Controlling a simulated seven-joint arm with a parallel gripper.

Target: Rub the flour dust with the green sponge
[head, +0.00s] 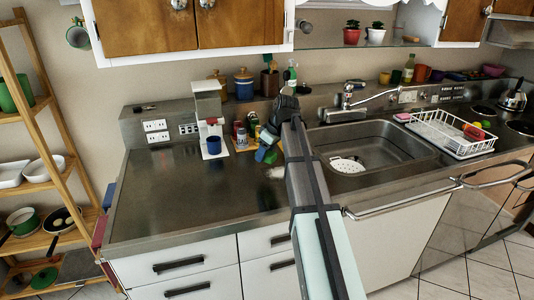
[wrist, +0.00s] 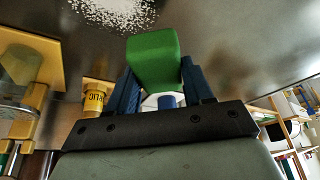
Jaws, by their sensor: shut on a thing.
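The green sponge (wrist: 155,60) is held between the blue fingers of my gripper (wrist: 160,82) in the wrist view; the gripper is shut on it. In the head view the sponge (head: 261,156) shows at the end of my arm, above the steel counter left of the sink. The flour dust (wrist: 112,12) is a white speckled patch on the counter, at the top of the wrist view, beyond the sponge. In the head view the dust (head: 276,172) shows just right of the sponge, partly hidden by my arm. The sponge appears apart from the dust.
A coffee machine (head: 207,108) with a blue cup (head: 214,146) stands left of my gripper. Spice jars (head: 241,137) stand on a wooden board close by; a yellow-labelled jar (wrist: 97,98) is near the fingers. The sink (head: 390,145) is at right. The counter's front left is clear.

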